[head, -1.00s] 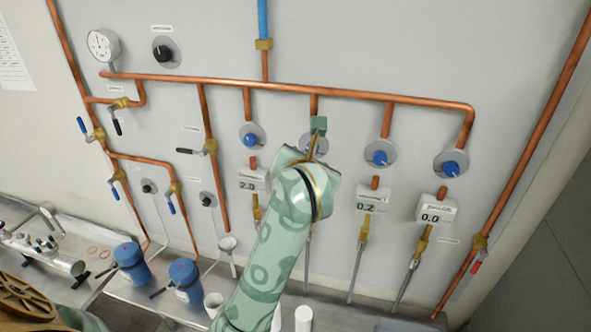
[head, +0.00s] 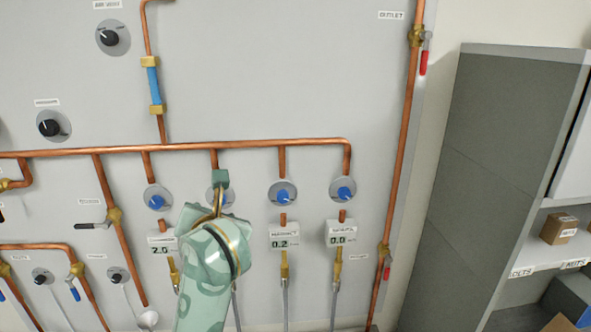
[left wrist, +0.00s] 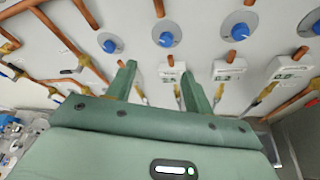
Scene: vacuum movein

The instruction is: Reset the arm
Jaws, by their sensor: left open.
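My left arm comes up from the bottom of the head view, with its gripper (head: 220,182) in front of the second blue knob from the left. That knob and its readout are mostly hidden behind it. In the left wrist view the two green fingers (left wrist: 157,72) are apart with nothing between them. They point toward the panel (head: 270,80). I cannot tell whether they touch it. The other blue knobs, the left one (head: 155,202), the third (head: 283,196) and the right one (head: 344,191), are clear of the gripper. My right gripper is not in view.
Copper pipes (head: 250,146) run across the panel above the knobs. Readouts show 2.0 (head: 161,249), 0.2 (head: 284,242) and 0.0 (head: 341,240). A red-handled outlet valve (head: 424,60) is at upper right. A grey cabinet (head: 480,150) and a shelf with a small box (head: 559,228) stand right.

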